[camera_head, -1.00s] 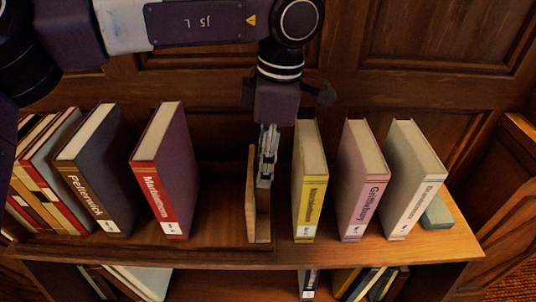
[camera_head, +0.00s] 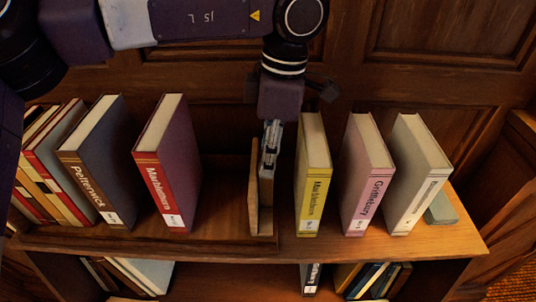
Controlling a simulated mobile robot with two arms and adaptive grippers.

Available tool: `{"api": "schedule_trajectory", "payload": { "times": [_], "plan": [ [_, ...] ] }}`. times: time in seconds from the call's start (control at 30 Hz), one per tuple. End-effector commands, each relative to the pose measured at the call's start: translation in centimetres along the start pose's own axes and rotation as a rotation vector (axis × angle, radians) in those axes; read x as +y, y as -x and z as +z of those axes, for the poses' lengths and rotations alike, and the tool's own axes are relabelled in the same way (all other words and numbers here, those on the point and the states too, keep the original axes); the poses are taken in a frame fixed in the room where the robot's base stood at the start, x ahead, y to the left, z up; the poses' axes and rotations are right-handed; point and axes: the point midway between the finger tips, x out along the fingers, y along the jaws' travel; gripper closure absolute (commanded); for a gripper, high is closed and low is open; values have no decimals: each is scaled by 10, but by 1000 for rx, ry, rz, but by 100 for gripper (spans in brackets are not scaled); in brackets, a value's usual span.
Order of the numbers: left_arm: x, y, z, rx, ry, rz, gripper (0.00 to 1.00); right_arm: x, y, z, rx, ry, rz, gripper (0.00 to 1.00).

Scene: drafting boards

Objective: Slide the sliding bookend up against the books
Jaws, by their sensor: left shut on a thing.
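The sliding bookend (camera_head: 254,200) is an upright, light wooden panel on the shelf top, near the middle. My left gripper (camera_head: 268,158) reaches down from above and is shut on it; the fingers cover part of its right side. To the left stands a dark red book (camera_head: 170,175), with a wide gap between it and the bookend. To the right stands a yellow book (camera_head: 312,185), a narrower gap away. My right gripper is not in view.
A dark grey book (camera_head: 95,165) and several thin volumes (camera_head: 48,175) stand further left. A pink book (camera_head: 365,180) and a cream book (camera_head: 415,180) stand further right. A wooden panel wall (camera_head: 430,60) rises behind. The shelf below (camera_head: 230,285) holds more books.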

Motion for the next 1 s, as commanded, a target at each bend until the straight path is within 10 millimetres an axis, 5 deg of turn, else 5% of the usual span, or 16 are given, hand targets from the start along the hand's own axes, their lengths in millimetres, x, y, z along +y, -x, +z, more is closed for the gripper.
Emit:
{"api": "schedule_trajectory", "payload": {
  "times": [0.27,1.0],
  "plan": [
    [0,-1,-3,-1,1,1,100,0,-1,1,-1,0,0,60],
    [1,-7,-54,0,2,1,100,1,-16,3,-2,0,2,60]
  ]
}}
